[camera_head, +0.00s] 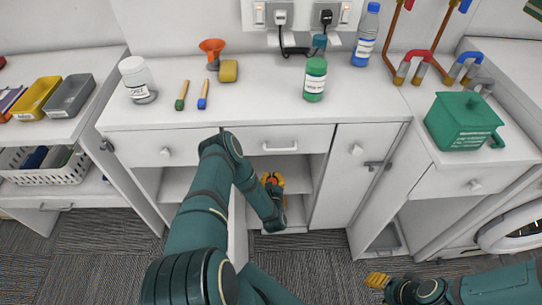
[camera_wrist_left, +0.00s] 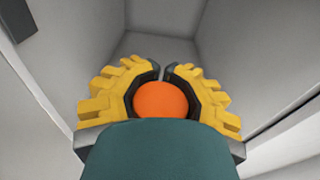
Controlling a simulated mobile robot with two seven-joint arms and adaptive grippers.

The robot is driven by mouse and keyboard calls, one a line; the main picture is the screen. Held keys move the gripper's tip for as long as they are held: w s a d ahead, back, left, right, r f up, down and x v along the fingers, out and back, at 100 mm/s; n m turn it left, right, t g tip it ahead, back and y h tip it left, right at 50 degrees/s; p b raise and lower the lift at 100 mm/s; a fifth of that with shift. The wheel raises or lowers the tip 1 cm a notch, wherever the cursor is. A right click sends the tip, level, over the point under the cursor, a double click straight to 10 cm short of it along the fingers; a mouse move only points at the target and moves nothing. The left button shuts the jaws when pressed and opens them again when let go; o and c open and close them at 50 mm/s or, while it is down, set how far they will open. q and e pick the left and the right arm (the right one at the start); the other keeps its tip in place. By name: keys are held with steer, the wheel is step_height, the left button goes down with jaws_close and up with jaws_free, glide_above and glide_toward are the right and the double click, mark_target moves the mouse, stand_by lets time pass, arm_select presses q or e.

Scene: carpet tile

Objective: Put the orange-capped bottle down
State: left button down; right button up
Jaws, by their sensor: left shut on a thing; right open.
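My left gripper (camera_head: 272,180) reaches into the open lower compartment of the white cabinet, below the middle drawer. In the left wrist view its yellow fingers (camera_wrist_left: 163,74) are closed around a round orange cap (camera_wrist_left: 160,99), seen from above. The body of the orange-capped bottle is hidden under the cap and behind my wrist. I cannot tell whether the bottle touches the compartment floor. My right gripper (camera_head: 377,280) is open and empty, low over the carpet at the lower right.
An open cabinet door (camera_head: 237,225) stands beside my left arm. Grey compartment walls (camera_wrist_left: 240,60) surround the left gripper.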

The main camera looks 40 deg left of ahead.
arm_select(q)
steer(key=r+b+x, duration=0.1)
steer(key=b+x, duration=0.1)
steer(key=x, duration=1)
steer(key=shift+w+a+f, duration=0.3)
steer(key=c, duration=0.7)
jaws_free()
steer(key=shift+c, duration=0.2)
